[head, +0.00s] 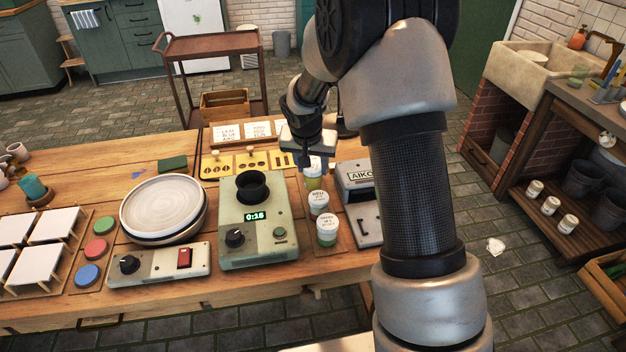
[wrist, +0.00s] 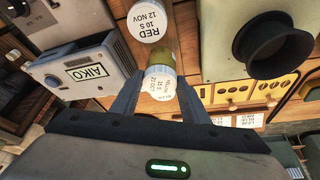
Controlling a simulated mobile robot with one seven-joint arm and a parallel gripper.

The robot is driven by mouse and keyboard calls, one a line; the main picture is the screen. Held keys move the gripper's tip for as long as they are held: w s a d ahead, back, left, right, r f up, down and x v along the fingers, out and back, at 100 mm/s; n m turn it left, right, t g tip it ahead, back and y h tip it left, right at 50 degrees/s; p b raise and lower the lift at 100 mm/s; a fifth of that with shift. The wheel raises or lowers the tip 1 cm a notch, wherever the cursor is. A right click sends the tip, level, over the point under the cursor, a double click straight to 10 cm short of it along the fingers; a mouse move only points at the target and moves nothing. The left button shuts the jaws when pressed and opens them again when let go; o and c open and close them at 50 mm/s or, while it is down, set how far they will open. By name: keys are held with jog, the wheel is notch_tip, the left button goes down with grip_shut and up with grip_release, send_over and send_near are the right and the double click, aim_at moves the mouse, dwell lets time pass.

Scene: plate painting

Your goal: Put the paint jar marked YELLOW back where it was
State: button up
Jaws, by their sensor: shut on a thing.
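A jar with a white lid and a yellowish body (head: 314,182) is under my gripper (head: 310,153), in the back place of a row of paint jars. In the wrist view its lid (wrist: 161,77) is between my two fingers (wrist: 160,68), which are shut on it; its small lettering is hard to read. Whether its base rests on the wooden jar board (head: 345,241) cannot be told. The jar marked RED (wrist: 149,20) stands just in front of it, and shows in the head view (head: 319,204). A green-bodied jar (head: 327,232) stands at the front.
A green machine with a dark cup (head: 252,187) and a 0:16 display stands left of the jars. The grey AIKO box (head: 361,185) is close on the right. A yellow panel with knobs (head: 245,163) lies behind.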

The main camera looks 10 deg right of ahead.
aim_at(313, 177)
jog(key=shift+f+b, duration=0.3)
jog(key=shift+f, duration=1.55)
jog(key=shift+f, duration=0.25)
jog(key=o, duration=1.2)
jog(key=shift+o, duration=0.2)
jog(key=shift+r, duration=0.1)
